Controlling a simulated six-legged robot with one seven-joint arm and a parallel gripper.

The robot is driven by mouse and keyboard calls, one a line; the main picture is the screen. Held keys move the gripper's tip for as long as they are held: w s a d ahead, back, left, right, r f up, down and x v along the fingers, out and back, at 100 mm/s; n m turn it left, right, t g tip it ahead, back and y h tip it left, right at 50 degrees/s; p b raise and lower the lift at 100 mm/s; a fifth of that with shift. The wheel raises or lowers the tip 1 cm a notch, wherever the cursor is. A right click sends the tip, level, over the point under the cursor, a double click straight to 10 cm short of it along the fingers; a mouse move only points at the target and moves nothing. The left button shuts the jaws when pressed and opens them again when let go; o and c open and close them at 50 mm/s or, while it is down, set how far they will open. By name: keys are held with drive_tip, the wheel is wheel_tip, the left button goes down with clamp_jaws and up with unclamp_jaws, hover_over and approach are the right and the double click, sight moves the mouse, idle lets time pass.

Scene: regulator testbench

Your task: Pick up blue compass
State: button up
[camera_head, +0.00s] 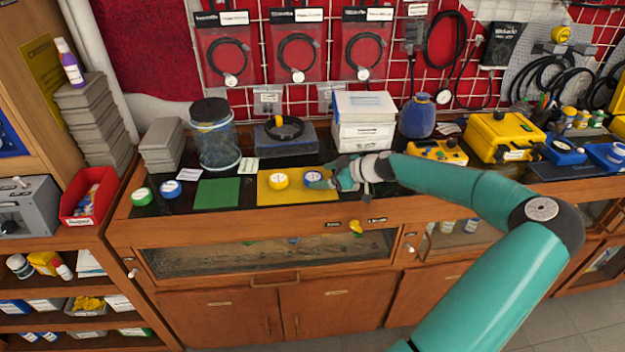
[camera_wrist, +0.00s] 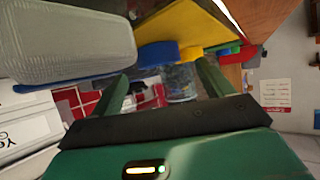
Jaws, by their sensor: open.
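A blue-topped round compass (camera_head: 313,178) lies on the yellow mat (camera_head: 265,196), beside a yellow round one (camera_head: 278,181). My gripper (camera_head: 318,181) is low over the mat, right at the blue compass's right side and partly covering it. In the wrist view, a blue shape (camera_wrist: 157,54), seemingly this compass, lies beyond and between the green fingers of my gripper (camera_wrist: 162,85). The fingers are apart with nothing held. Whether they touch the compass cannot be told. Another blue round piece (camera_head: 171,189) lies farther left, beside a green one (camera_head: 141,196).
A green mat (camera_head: 217,193) and a glass jar (camera_head: 215,135) stand left of the yellow mat. White boxes (camera_head: 363,120) and a blue vase (camera_head: 418,117) stand behind my gripper. Yellow instruments (camera_head: 503,137) are to the right. A large grey rounded shape fills the wrist view's upper left.

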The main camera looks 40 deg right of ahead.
sight(313, 176)
drive_tip(key=shift+x, duration=1.55)
drive_tip(key=c, duration=1.1)
drive_tip(key=shift+r, duration=0.1)
